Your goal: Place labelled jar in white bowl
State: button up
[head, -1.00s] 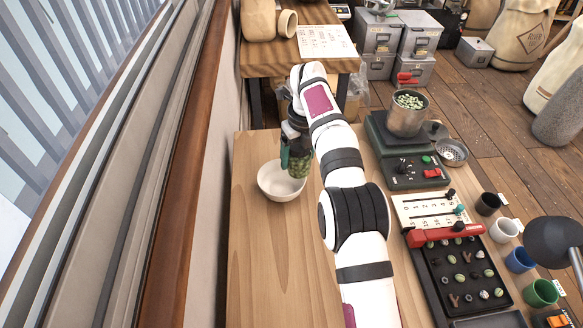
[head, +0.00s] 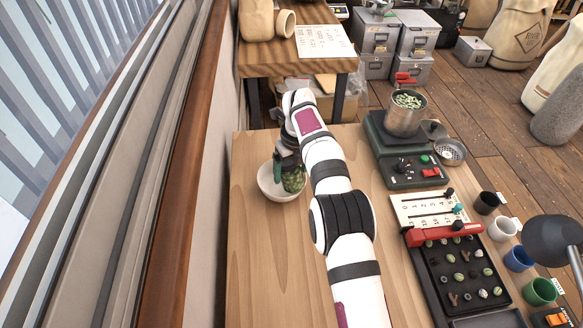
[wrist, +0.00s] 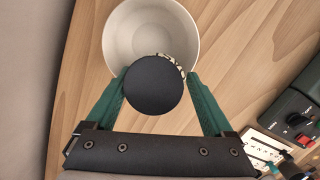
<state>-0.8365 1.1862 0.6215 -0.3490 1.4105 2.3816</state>
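The labelled jar (head: 293,180) shows green contents in the head view. In the wrist view its dark round lid (wrist: 154,85) faces the camera, with a strip of patterned label at its edge. My gripper (wrist: 158,88) is shut on the jar, with one green finger on each side. The white bowl (head: 268,188) stands on the wooden table. In the wrist view, the bowl (wrist: 124,30) lies partly behind the jar, which overlaps its lower part. I cannot tell whether the jar touches the bowl.
A scale (head: 398,160) carrying a metal cup of green beans (head: 406,115) stands to the right. A black sample tray (head: 461,278) and several coloured cups line the right side. The table left of my arm is bare (head: 265,260). A wall borders the left.

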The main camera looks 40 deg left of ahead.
aim_at(295, 171)
jog(key=shift+o, duration=0.6)
jog(key=shift+r, duration=0.3)
notch_tip(295, 171, up, 12)
jog(key=d, duration=0.2)
jog(key=s+d+r+n, duration=0.1)
jog(key=d+r+n, duration=0.25)
jog(key=d, duration=0.65)
jog(key=d+r+n, duration=0.3)
jog(key=d+r, duration=0.2)
jog(key=d, duration=0.6)
jog(key=s+d+f+n+g, duration=0.1)
jog(key=s+d+f+n, duration=0.2)
jog(key=s+d+n, duration=1)
jog(key=s+d+f+m, duration=0.1)
jog(key=s+d+f, duration=0.1)
jog(key=s, duration=0.4)
jog(key=s+d+f+m, duration=0.1)
jog(key=s+d+f, duration=0.2)
jog(key=s, duration=0.3)
jog(key=shift+s+d, duration=0.3)
jog(key=shift+d, duration=0.15)
jog(key=shift+m, duration=0.25)
